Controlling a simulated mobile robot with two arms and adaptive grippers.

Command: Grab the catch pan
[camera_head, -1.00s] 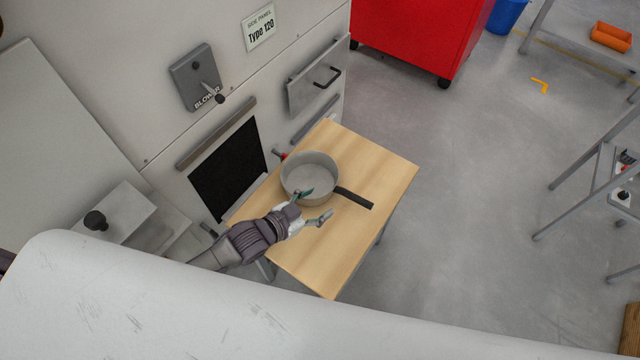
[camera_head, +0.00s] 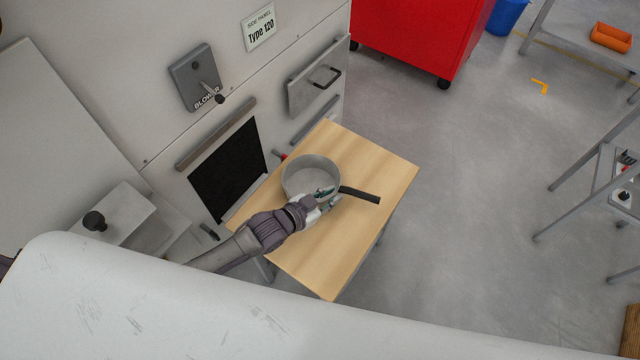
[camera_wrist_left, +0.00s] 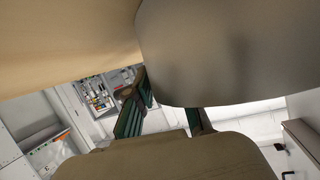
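The catch pan is a round grey pan (camera_head: 292,187) with a dark straight handle (camera_head: 361,195), standing on a small wooden table (camera_head: 375,165). My left gripper (camera_head: 330,197) is at the pan's near-right rim, close to the handle's root. One finger appears over the inside of the pan and the other outside. In the left wrist view the pan (camera_wrist_left: 235,50) fills the upper right. There the left gripper's fingers (camera_wrist_left: 168,115) are apart, with the right-hand finger partly hidden behind the pan. Contact with the wall is unclear. My right gripper is out of view.
The table stands against a grey machine panel with a dark opening (camera_head: 228,168), a handled drawer (camera_head: 314,80) and a blower lever (camera_head: 208,90). The right part of the tabletop is bare. A red cabinet (camera_head: 420,35) stands behind. Open floor lies to the right.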

